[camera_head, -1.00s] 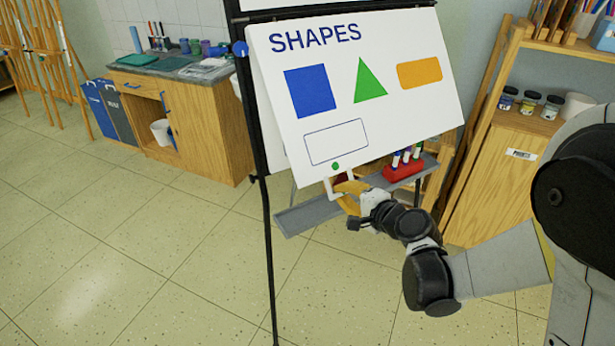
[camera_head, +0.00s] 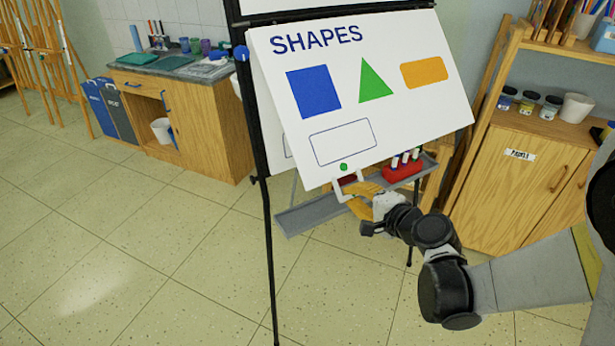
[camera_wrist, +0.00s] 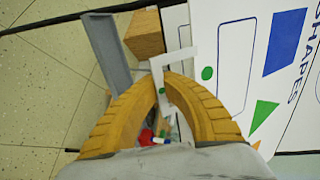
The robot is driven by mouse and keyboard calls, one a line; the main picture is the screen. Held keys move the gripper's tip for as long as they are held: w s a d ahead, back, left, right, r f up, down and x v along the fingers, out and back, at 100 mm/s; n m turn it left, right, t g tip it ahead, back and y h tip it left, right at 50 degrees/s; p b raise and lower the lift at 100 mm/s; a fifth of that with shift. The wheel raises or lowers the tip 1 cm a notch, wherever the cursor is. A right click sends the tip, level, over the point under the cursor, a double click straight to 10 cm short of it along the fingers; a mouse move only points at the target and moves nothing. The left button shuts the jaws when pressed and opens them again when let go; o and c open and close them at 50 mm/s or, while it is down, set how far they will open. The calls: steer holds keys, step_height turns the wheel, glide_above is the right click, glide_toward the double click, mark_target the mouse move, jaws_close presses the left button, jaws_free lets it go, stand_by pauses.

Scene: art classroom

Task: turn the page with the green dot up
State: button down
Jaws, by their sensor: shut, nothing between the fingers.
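The white SHAPES page (camera_head: 395,110) hangs on the easel with its lower edge swung out from the chart. The green dot (camera_head: 343,167) is near its bottom edge, and it also shows in the wrist view (camera_wrist: 207,73). Whether a finger passes through the loop is hard to tell.
The grey easel tray (camera_head: 308,216) runs below the page and carries a red marker holder (camera_head: 402,171). A black easel post (camera_head: 267,240) stands left of my gripper. A wooden cabinet (camera_head: 522,190) stands at right. The floor in front is clear.

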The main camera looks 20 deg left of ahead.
steer(key=s+d+r+p, duration=0.2)
steer(key=s+d+r, duration=0.1)
steer(key=r, duration=0.1)
steer(key=shift+d, duration=0.25)
steer(key=shift+r, duration=0.1)
steer(key=shift+p, duration=0.3)
steer(key=s+d+r+p, duration=0.3)
steer(key=r+p, duration=0.3)
steer(key=r, duration=0.2)
steer(key=shift+s+d+r, duration=0.2)
steer(key=shift+d, duration=0.55)
step_height(320, 180, up, 9)
steer(key=s+d+p, duration=0.2)
steer(key=p, duration=0.6)
steer(key=shift+s+d, duration=0.2)
steer(key=shift+d, duration=0.2)
steer(key=shift+r, duration=0.2)
step_height(320, 180, up, 9)
steer(key=s+d+p, duration=0.1)
steer(key=p, duration=0.7)
